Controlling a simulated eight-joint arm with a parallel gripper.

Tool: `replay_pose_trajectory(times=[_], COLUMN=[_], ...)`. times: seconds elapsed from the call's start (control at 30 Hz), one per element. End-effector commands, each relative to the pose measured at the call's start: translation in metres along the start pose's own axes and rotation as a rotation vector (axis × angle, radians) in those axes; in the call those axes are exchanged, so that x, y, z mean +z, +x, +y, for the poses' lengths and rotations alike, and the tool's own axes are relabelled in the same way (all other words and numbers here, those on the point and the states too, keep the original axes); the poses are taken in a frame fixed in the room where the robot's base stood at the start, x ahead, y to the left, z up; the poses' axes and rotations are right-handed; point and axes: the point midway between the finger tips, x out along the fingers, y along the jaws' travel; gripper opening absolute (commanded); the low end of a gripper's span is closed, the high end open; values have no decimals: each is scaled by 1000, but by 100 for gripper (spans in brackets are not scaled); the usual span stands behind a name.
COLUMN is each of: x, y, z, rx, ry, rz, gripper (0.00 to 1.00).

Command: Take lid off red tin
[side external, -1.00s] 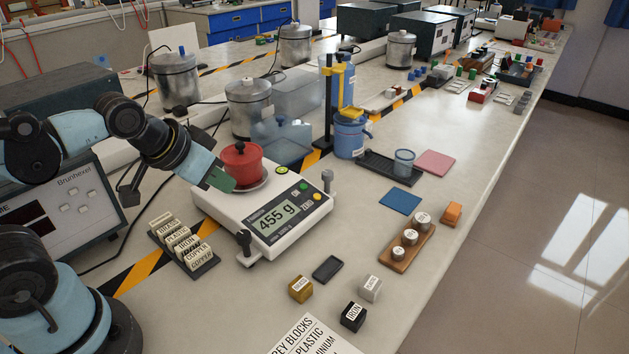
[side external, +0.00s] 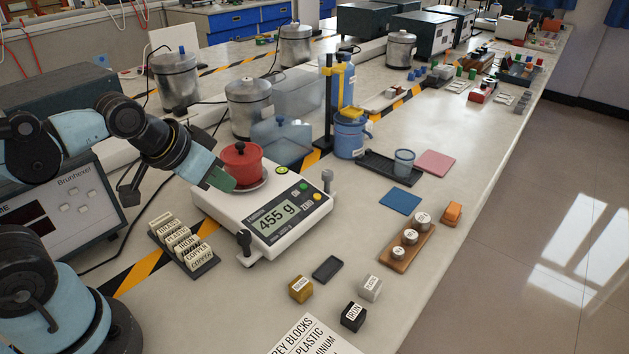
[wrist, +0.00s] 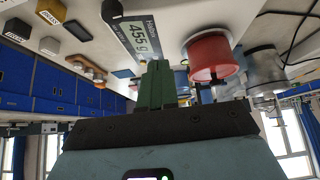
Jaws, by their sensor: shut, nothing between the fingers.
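The red tin (side external: 242,170) stands upright on the round pan of a white balance that reads 455 g. Its red lid (side external: 241,152) with a black knob sits on top of it. My gripper (side external: 222,180) is shut and empty, its green fingers low at the front left of the tin, close to its wall; I cannot tell whether they touch it. In the wrist view the scene is upside down: my shut fingers (wrist: 157,85) show beside the red tin (wrist: 209,58), which lies to their right.
The white balance (side external: 240,217) stands under the tin. A rack of labelled blocks (side external: 185,240) is at its left. A blue translucent bin (side external: 282,142) and a metal can (side external: 249,105) stand behind. Several small blocks lie in front; the bench at right has clear patches.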

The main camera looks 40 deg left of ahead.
Motion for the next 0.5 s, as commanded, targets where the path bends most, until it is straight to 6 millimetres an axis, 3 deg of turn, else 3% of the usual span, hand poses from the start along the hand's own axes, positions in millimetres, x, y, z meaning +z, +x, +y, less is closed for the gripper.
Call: replay_pose_trajectory(times=[0.2, 0.5], x=[0, 0], y=[0, 0], z=[0, 0], rx=[0, 0], ry=[0, 0], rz=[0, 0], gripper=[2, 48])
